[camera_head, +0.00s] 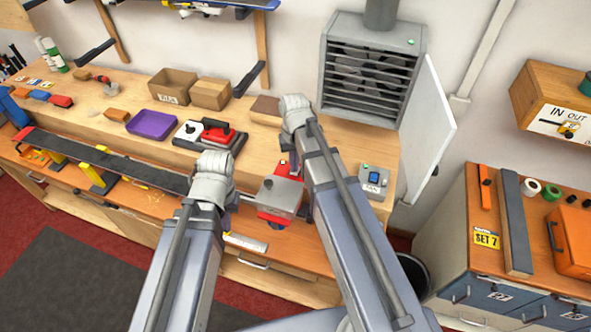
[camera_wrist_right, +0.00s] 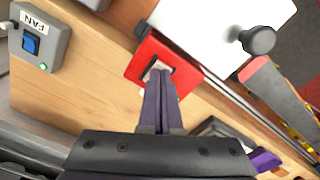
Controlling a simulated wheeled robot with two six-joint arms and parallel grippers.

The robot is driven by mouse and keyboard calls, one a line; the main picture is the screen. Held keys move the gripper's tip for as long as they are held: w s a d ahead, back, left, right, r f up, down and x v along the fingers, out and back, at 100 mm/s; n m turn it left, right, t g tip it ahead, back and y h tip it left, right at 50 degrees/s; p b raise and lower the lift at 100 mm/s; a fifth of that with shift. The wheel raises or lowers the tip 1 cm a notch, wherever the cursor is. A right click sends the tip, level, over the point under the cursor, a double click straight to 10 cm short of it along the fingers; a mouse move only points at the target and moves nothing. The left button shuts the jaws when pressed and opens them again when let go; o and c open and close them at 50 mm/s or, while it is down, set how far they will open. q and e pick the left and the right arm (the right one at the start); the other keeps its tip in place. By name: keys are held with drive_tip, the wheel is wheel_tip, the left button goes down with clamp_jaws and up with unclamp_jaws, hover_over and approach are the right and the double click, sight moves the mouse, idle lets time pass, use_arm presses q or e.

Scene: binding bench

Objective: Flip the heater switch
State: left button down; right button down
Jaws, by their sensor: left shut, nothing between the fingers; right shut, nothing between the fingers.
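A red machine with a grey metal top (camera_head: 281,194) stands at the bench's front edge. In the right wrist view its red plate (camera_wrist_right: 150,62) carries a small dark-and-pale switch (camera_wrist_right: 160,70), partly hidden by my fingertips. I cannot read a label on it or tell its position. My right gripper (camera_wrist_right: 161,76) is shut and empty, its tips at or just over that switch. In the head view its fingers are mostly hidden behind my arm.
A grey box labelled FAN (camera_head: 374,180) with a blue switch stands right of the red machine. A red-and-black tool (camera_head: 215,135) and purple tray (camera_head: 152,124) lie on the bench. A vented cabinet (camera_head: 370,70) with an open white door (camera_head: 428,120) is behind.

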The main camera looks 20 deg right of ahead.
drive_tip(key=shift+f, duration=0.3)
drive_tip(key=shift+r, duration=0.1)
wheel_tip(320, 180, up, 7)
drive_tip(key=p, duration=0.6)
drive_tip(key=shift+p, duration=0.35)
